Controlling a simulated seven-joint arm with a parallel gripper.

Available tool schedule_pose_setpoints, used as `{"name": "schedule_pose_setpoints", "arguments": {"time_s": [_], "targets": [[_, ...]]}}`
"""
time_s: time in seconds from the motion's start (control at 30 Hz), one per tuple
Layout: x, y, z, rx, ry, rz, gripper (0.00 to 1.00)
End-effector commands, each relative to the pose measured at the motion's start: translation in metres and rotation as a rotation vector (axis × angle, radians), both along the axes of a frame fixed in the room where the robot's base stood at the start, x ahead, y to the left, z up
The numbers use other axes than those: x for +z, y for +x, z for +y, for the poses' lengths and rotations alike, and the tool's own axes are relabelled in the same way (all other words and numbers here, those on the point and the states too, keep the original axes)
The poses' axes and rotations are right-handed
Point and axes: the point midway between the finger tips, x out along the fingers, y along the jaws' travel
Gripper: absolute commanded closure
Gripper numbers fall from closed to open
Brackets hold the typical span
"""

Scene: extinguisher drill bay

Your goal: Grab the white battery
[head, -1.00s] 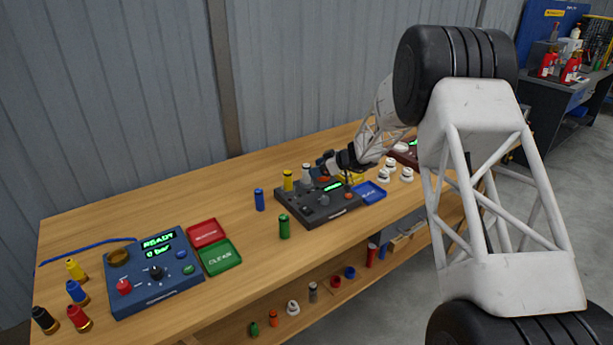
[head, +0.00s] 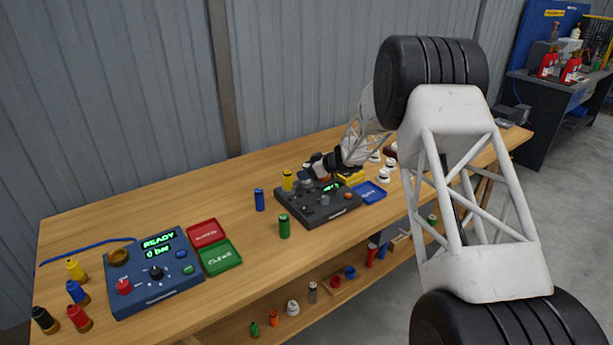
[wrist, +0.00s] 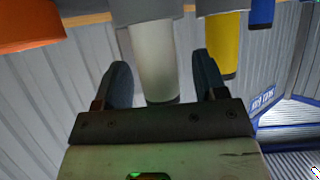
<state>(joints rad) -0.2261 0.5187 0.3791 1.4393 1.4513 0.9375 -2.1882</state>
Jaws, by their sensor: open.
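The white battery (wrist: 155,58) fills the space between my two spread fingers in the wrist view, where the picture looks turned over. My gripper (wrist: 160,68) is open, with one finger on each side of the battery. A narrow gap shows on both sides. In the head view my gripper (head: 311,167) is over the back part of the dark charger box (head: 330,212) and hides most or all of the white battery. A yellow battery (head: 288,181) stands left of it; it also shows in the wrist view (wrist: 224,45).
A blue battery (head: 259,199) and a green battery (head: 284,227) stand left of the box. A blue tray (head: 370,194) lies to its right. Several white objects (head: 383,175) stand beyond the tray. An orange part (wrist: 30,30) is close in the wrist view.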

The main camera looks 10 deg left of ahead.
Motion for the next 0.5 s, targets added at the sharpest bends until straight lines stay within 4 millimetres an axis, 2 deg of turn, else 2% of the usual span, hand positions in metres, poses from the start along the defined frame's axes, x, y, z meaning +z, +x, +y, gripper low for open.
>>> {"name": "schedule_pose_setpoints", "arguments": {"time_s": [0.5], "targets": [[0.0000,0.0002,-0.0003,0.000,0.000,0.000,0.35]]}}
